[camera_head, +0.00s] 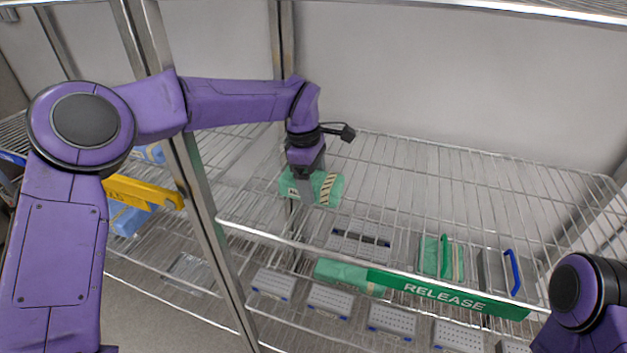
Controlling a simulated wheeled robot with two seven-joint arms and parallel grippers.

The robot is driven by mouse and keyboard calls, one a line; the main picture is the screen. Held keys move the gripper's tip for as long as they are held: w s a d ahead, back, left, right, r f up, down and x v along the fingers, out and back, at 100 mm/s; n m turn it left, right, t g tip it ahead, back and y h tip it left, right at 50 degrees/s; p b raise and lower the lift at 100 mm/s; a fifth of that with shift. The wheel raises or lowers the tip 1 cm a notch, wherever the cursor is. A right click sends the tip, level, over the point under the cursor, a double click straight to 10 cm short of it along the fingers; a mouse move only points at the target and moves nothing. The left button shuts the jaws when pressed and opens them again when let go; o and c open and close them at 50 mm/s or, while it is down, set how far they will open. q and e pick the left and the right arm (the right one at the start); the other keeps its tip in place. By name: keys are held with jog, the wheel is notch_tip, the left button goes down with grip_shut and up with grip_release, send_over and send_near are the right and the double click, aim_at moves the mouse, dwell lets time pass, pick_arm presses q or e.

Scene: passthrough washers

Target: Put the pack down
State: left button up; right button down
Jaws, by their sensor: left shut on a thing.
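A green wrapped pack (328,187) with a striped tape band is at the back left of the upper wire shelf (470,190). My left gripper (305,190) reaches down from above and is shut on this pack. The gripper's body hides part of the pack's middle. I cannot tell whether the pack touches the shelf wires. My right arm shows only at the lower right corner, and its gripper is out of view.
A green RELEASE sign (445,293) runs along the shelf's front. Below are perforated trays (392,320), a green pack (342,273) and blue-handled items. A metal post (200,215) stands left of the pack. The shelf's middle and right are bare.

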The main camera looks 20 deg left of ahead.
pick_arm(q)
jog(key=shift+w+f, duration=0.1)
jog(key=shift+f, duration=0.05)
jog(key=o, duration=1.1)
jog(key=shift+w, duration=0.1)
notch_tip(320, 180, up, 12)
jog(key=a, duration=0.2)
jog(key=shift+d, duration=0.1)
